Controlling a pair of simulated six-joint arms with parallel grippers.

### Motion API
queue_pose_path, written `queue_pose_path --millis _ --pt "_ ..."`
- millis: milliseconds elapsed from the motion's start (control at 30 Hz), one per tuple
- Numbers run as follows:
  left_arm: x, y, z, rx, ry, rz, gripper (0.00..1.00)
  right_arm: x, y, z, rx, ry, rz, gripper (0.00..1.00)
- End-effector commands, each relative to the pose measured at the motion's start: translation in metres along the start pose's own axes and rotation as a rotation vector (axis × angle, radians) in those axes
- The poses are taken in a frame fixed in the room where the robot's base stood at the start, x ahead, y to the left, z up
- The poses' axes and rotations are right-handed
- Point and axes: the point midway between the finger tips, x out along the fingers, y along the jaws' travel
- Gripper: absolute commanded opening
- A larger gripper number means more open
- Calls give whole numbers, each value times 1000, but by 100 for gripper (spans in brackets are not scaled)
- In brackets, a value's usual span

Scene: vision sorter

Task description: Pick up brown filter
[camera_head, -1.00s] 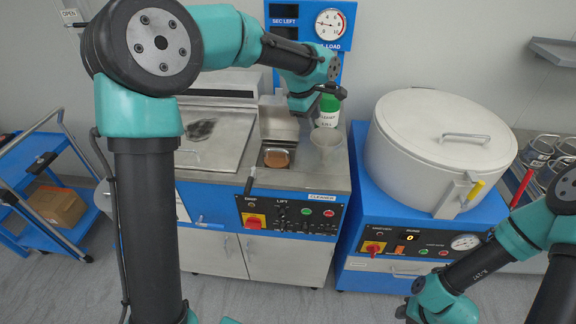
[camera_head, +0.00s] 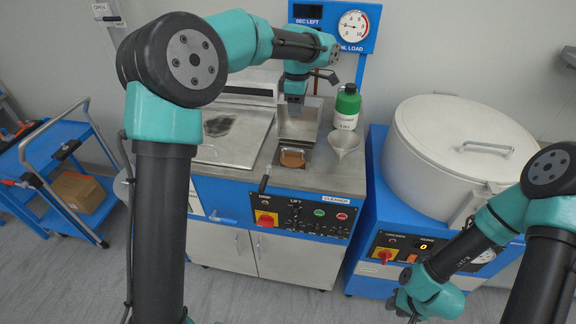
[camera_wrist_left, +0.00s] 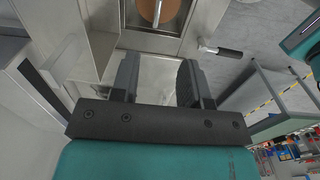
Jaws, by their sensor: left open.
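The brown filter (camera_head: 292,158) sits in a small open metal well in the counter of the blue cleaner machine (camera_head: 228,217). In the left wrist view the brown filter (camera_wrist_left: 158,9) is a round disc at the top edge, partly cut off, with a metal bar across it. My left gripper (camera_head: 295,104) is above and behind the well, pointing down, apart from the filter. In the left wrist view my left gripper (camera_wrist_left: 158,78) has its two dark fingers spread with nothing between them. My right gripper (camera_head: 401,306) is low at the right, its fingers unclear.
A green bottle (camera_head: 347,107) and a grey funnel (camera_head: 344,141) stand right of the well. A raised metal lid (camera_head: 299,122) stands behind it. A black-handled lever (camera_head: 264,183) juts out in front. A large white drum (camera_head: 455,150) is at the right.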

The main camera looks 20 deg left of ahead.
Motion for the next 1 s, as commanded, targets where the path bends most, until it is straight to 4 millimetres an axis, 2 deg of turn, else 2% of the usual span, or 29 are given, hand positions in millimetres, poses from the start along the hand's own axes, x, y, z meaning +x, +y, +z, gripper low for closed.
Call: queue_pose_path --millis 133,267,800,1000 --pt "3 0 0 0 0 0 42 0 0 0 0 0 0 30" --pt "15 0 -1 1 0 -2 42 0 0 0 0 0 0 30" --pt "104 0 -1 2 1 -2 42 0 0 0 0 0 0 30" --pt "122 0 -1 0 -1 0 42 0 0 0 0 0 0 30"
